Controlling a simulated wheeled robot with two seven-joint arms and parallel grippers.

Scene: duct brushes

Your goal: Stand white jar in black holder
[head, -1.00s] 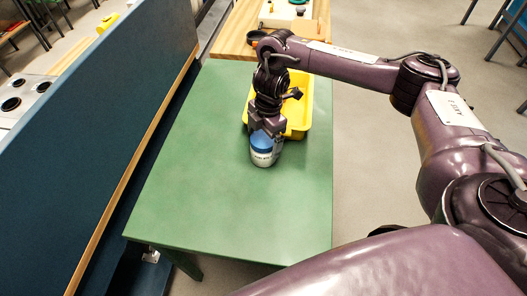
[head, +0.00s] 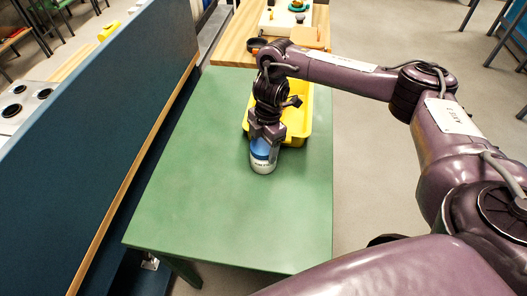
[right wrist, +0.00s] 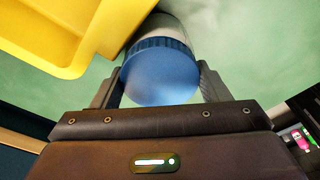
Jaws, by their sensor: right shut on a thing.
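The white jar (head: 262,167) has a blue lid and dark print on its side. It is near the middle of the green table and looks roughly upright. My right gripper (head: 264,142) comes down from above and is shut on it at the lid. In the right wrist view the blue lid (right wrist: 160,78) sits between the two fingers. I cannot tell whether the jar touches the table. A small black round thing (head: 256,45) on the wooden top at the back may be the black holder; it is too small to be sure. My left gripper is out of view.
A yellow tray (head: 304,127) stands right behind the jar, partly hidden by my right arm. The green table (head: 220,215) is clear in front and to the left. A blue partition (head: 110,110) runs along the left. A white board (head: 272,22) with items lies at the back.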

